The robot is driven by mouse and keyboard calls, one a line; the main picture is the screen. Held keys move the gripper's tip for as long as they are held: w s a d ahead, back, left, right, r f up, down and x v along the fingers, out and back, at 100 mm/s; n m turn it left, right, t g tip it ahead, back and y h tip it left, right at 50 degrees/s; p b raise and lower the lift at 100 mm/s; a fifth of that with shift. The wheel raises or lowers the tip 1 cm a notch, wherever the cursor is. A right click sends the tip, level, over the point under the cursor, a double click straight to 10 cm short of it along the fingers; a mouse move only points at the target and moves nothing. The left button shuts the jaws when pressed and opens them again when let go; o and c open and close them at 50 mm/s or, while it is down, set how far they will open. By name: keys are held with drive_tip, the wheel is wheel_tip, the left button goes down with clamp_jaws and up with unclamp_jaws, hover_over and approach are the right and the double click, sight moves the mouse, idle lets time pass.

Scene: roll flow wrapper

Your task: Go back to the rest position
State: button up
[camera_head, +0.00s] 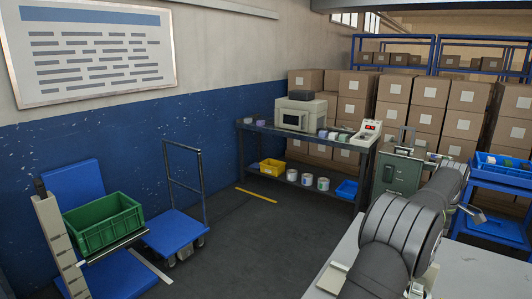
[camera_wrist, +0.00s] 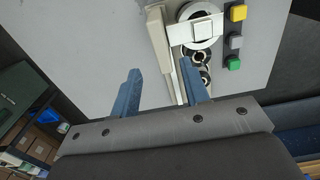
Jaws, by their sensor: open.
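My gripper (camera_wrist: 160,68) shows in the wrist view as two blue fingers spread apart, with nothing held between them. It is over a light grey surface (camera_wrist: 95,45) bearing a wrapper mechanism. There a white ring-shaped part (camera_wrist: 186,14), dark rollers (camera_wrist: 201,57) and a long beige bar (camera_wrist: 160,45) lie beyond and between the fingers. Yellow (camera_wrist: 238,13), grey (camera_wrist: 236,42) and green (camera_wrist: 234,64) buttons sit to their right. In the head view my dark arm reaches up from the lower right; the fingers cannot be made out there.
A grey worktop (camera_head: 475,272) is at the lower right of the head view. Behind stand a green cabinet (camera_head: 397,176), a dark bench (camera_head: 330,140) and blue shelving (camera_head: 500,179) with bins. A green crate (camera_head: 103,226) and blue cart (camera_head: 172,232) are at left, with open floor between.

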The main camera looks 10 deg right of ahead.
wheel_tip(320, 180, down, 9)
drive_tip(key=shift+r, duration=0.1)
drive_tip(key=w+a, duration=0.6)
wheel_tip(320, 180, up, 17)
drive_tip(key=shift+s+a+f, duration=0.4)
drive_tip(key=shift+s+a, duration=0.2)
drive_tip(key=shift+s, duration=0.05)
drive_tip(key=shift+s+a+f, duration=0.35)
drive_tip(key=shift+s+a, duration=0.25)
drive_tip(key=shift+a, duration=0.05)
drive_tip(key=shift+s+a+f, duration=0.4)
drive_tip(key=shift+s+a, duration=0.2)
drive_tip(key=shift+s, duration=0.05)
idle(0.4)
